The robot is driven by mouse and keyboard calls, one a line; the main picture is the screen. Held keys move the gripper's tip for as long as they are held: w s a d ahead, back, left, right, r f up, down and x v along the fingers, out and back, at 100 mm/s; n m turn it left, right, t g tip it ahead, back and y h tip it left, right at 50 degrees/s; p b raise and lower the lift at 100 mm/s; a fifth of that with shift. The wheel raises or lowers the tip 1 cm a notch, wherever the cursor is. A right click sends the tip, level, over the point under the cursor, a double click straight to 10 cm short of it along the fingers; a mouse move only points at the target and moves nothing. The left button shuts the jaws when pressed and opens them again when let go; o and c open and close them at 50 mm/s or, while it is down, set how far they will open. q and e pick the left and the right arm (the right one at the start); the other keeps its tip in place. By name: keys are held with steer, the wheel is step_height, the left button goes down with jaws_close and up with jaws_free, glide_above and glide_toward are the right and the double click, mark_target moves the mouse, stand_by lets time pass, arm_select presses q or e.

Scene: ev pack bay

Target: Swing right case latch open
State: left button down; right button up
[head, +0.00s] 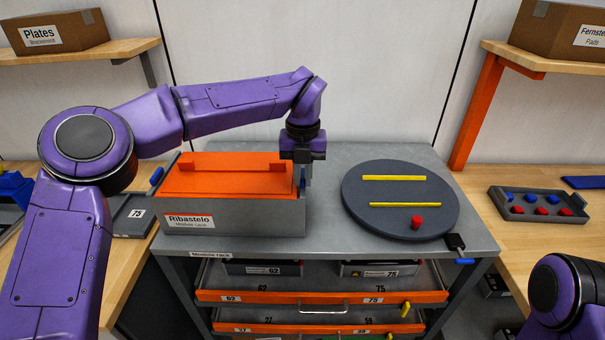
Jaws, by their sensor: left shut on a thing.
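The grey case (262,217) with an orange lid (225,178) stands on the grey bench top, with a "Ribastelo" label on its front. A blue latch (157,176) sticks out at its left end. My left gripper (303,168) points down at the case's right end, shut on the right case latch (302,184). Only a small blue bit of this latch shows below the fingers; the gripper hides the rest, so I cannot tell its angle. The lid lies on the case. My right gripper is out of view; only part of that arm shows at bottom right.
A dark round turntable (390,222) with two yellow bars (394,178) and a red knob (416,222) lies right of the case. An open orange-fronted drawer (325,297) juts out below the bench. A tray (536,213) of red and blue pieces sits at right.

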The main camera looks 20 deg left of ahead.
mark_target(303, 180)
arm_select(q)
steer(key=c, duration=1.1)
jaws_free()
steer(key=shift+c, duration=0.2)
step_height(303, 180, up, 10)
steer(key=shift+r, duration=0.25)
